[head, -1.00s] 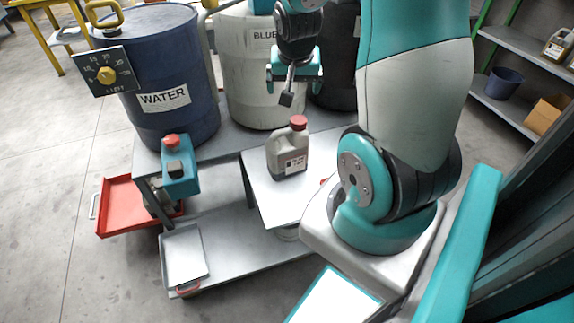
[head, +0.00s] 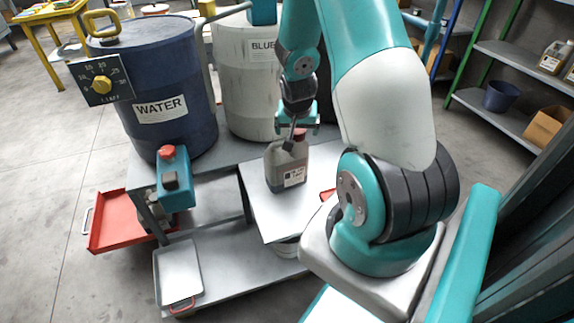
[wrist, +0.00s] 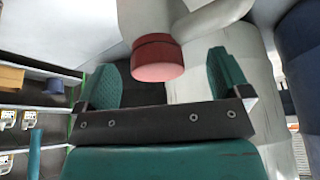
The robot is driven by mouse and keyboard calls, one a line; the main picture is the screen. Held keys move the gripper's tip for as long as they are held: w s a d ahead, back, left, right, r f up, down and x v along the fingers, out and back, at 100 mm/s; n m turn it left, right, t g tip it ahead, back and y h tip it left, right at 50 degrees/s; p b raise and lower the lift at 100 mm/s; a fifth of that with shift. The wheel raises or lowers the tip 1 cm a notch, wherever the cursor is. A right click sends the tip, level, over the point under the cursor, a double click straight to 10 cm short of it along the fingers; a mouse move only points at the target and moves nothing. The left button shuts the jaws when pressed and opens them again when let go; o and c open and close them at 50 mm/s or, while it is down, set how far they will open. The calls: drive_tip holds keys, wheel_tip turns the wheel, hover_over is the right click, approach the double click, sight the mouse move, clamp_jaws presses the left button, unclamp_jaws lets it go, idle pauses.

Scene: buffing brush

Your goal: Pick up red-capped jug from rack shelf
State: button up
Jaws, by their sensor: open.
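A grey jug (head: 286,168) with a white label and a red cap stands upright on a light panel on the rack shelf in the head view. My gripper (head: 291,138) is right above its top and partly covers the cap there. In the wrist view the red cap (wrist: 158,58) shows between the two teal fingers of my open gripper (wrist: 166,78), with a gap on either side. I cannot tell whether a finger touches the jug.
A blue WATER barrel (head: 168,85) and a pale barrel (head: 247,85) stand behind the jug. A teal device with a red button (head: 172,178) and a red tray (head: 118,218) are at left. Side shelves (head: 500,60) at right hold another jug (head: 553,56), a bucket and a box.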

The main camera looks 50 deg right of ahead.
drive_tip(key=x, duration=0.2)
drive_tip(key=shift+w+f, duration=0.15)
drive_tip(key=shift+f, duration=0.2)
drive_tip(key=c, duration=1.6)
drive_tip(key=shift+r, duration=0.1)
